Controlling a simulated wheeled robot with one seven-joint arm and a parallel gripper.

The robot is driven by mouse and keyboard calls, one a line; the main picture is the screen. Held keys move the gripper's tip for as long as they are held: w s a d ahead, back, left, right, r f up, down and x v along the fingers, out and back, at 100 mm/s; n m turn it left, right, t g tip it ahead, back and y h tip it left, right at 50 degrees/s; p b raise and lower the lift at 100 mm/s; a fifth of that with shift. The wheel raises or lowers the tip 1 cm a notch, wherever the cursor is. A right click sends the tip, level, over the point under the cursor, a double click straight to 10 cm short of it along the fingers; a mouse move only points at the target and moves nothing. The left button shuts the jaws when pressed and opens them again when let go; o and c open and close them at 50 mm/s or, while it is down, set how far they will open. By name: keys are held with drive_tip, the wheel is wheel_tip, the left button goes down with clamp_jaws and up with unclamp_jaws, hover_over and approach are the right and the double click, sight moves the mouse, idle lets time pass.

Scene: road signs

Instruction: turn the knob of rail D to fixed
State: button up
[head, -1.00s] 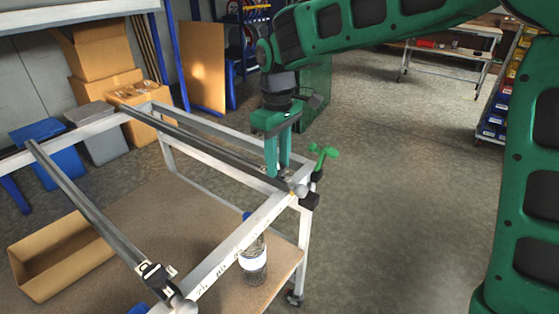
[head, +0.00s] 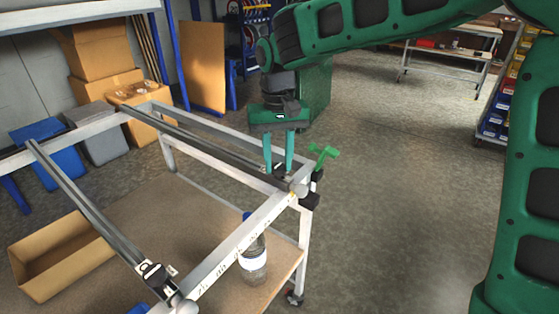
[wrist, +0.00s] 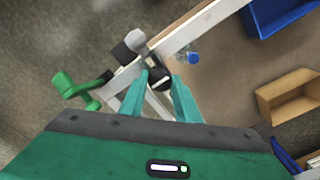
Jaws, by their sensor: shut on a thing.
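My gripper (head: 279,171) points down at the near right end of the dark far rail (head: 215,150), on the white frame. In the wrist view its two teal fingers (wrist: 172,88) are shut on a small round black knob (wrist: 160,77) with a pale mark on its top. The fingers partly cover the knob, and in the head view it is mostly hidden between the fingertips. I cannot read a rail letter or the knob's setting words.
A green clamp handle (head: 324,156) stands close right of the fingers at the frame corner. A second rail (head: 85,205) ends in a black fitting (head: 155,275). A bottle (head: 253,262) and an open cardboard box (head: 58,255) are on the lower shelf. Floor to the right is clear.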

sight(279, 165)
idle(0.3)
drive_tip(key=o, duration=1)
drive_tip(key=shift+o, duration=0.2)
drive_tip(key=shift+r, duration=0.1)
wheel_tip(279, 165, up, 11)
drive_tip(key=shift+f, duration=0.2)
drive_tip(key=shift+w, duration=0.1)
